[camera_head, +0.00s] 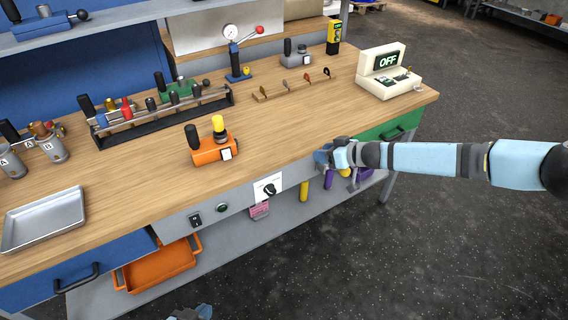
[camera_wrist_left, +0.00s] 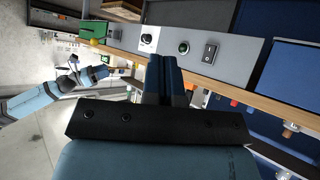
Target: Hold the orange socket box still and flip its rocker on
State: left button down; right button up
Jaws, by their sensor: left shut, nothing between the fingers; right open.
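The orange socket box (camera_head: 208,155) stands on the wooden workbench, left of the middle in the head view. A black knob and a yellow-and-black plug (camera_head: 218,126) stand up from it, and a small white plate (camera_head: 226,154) is on its right front. I cannot make out the rocker's position. My left gripper (camera_wrist_left: 164,72) is shut and empty in front of the bench's grey front panel, well apart from the box. Only a bit of it shows at the head view's bottom edge. My right gripper (camera_head: 328,157) is open and empty near the bench's front edge, right of the box.
A tool rack (camera_head: 165,115) stands behind the box, and a metal tray (camera_head: 45,218) lies at left. A cream unit reading OFF (camera_head: 388,72) is at the right back. The front panel carries a black switch (camera_head: 195,220). The wood around the box is clear.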

aim_at(226, 154)
jog(key=j+z, duration=0.35)
jog(key=k+j+z, duration=0.15)
jog(key=z, duration=0.15)
jog(key=k+j, duration=0.1)
jog(key=j, duration=0.3)
jog(key=k+j, duration=0.1)
jog(key=j, duration=0.35)
jog(key=k+j, duration=0.15)
jog(key=j, duration=0.25)
jog(key=i+j, duration=0.1)
jog(key=j, duration=0.55)
